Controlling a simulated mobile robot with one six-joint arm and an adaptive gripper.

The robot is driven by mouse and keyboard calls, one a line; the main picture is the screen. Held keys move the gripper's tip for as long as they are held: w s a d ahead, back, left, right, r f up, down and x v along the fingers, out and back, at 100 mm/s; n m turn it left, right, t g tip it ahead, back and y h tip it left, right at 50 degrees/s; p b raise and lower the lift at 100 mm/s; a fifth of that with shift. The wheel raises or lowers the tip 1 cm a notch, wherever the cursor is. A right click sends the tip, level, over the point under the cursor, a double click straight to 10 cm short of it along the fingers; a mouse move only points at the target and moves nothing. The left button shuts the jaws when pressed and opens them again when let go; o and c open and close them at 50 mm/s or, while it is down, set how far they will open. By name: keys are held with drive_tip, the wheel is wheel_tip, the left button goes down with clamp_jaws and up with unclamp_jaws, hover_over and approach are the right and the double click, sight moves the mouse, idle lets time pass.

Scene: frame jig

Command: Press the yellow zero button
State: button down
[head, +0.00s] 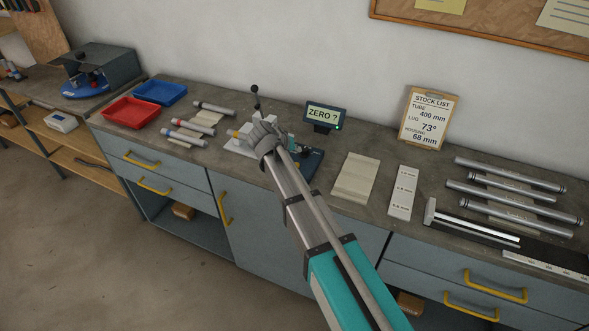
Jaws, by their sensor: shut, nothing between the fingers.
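A dark display (324,116) at the back of the bench reads "ZERO ?" on a pale green screen. My gripper (250,134) is shut and empty over a pale fixture (238,148), left of the display. A small yellow-orange spot (234,133) shows just left of my gripper; it may be the yellow zero button, but it is too small to be sure. I cannot tell whether my fingertips touch it. My gripper and arm hide part of the fixture and of the dark blue base (312,163) behind.
A black-knobbed lever (255,93) stands behind my gripper. Capped tubes (190,130) and red (130,112) and blue (160,92) trays lie to the left. A stock-list board (429,118) leans at the wall. Pale plates (356,178) and metal tubes (510,175) lie to the right.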

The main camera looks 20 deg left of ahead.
drive_tip(key=shift+f+b, duration=1.5)
drive_tip(key=shift+f, duration=0.35)
drive_tip(key=shift+f, duration=0.15)
drive_tip(key=shift+f+b, duration=0.3)
drive_tip(key=shift+b, duration=0.15)
drive_tip(key=shift+f+b, duration=0.4)
drive_tip(key=shift+b, duration=0.05)
idle(1.0)
drive_tip(key=shift+r, duration=0.1)
idle(0.3)
drive_tip(key=shift+r+p, duration=0.8)
drive_tip(key=shift+p, duration=0.15)
drive_tip(key=shift+r, duration=0.1)
drive_tip(key=shift+r+p, duration=2.4)
drive_tip(key=shift+p, duration=0.1)
